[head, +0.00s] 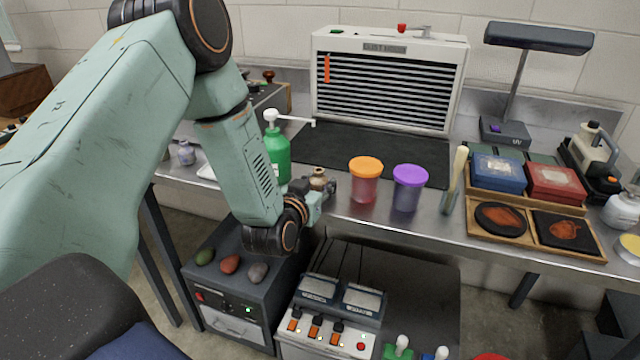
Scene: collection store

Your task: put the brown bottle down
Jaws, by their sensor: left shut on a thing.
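My left gripper (325,192) reaches in from the left, over the front edge of the steel bench (415,224). It is shut on a small brown bottle (318,177), whose neck and top show just above the jaws. The jaws and wrist hide the lower part of the bottle, so I cannot tell whether its base touches the bench. My right gripper is not in view.
A green pump bottle (277,155) stands left behind the gripper; an orange-lidded jar (365,182) and a purple-lidded jar (408,190) stand to its right. A black mat (385,148) lies behind, largely clear. Wooden trays (530,238) fill the right.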

